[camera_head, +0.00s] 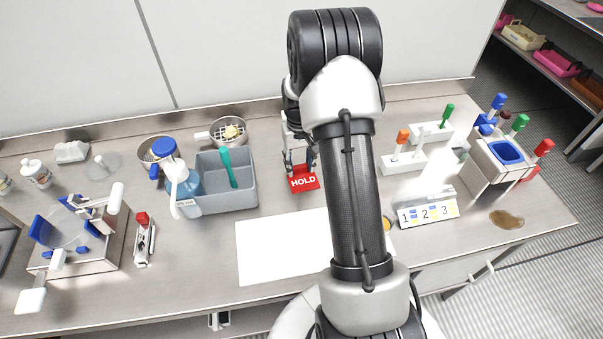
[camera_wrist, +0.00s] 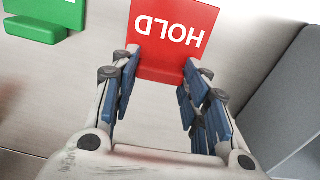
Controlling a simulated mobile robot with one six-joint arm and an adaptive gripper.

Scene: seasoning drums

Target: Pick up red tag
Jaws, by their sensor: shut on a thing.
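The red tag (camera_head: 303,182) with the white word HOLD is at the middle of the bench, just behind the white sheet in the head view. It also shows in the wrist view (camera_wrist: 172,38), upside down, at the fingertips. My gripper (camera_head: 298,160) points down onto it, partly hidden by my arm. In the wrist view my gripper (camera_wrist: 158,75) has its blue-padded fingers on either side of the tag's lower part, shut on it. I cannot tell whether the tag still touches the bench.
A grey bin (camera_head: 222,190) with a spray bottle stands left of the tag. A green tag (camera_wrist: 35,28) lies at the wrist view's upper left. The white sheet (camera_head: 282,246) lies in front. A 1-2-3 block (camera_head: 427,213) and a brown spill (camera_head: 507,219) are at right.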

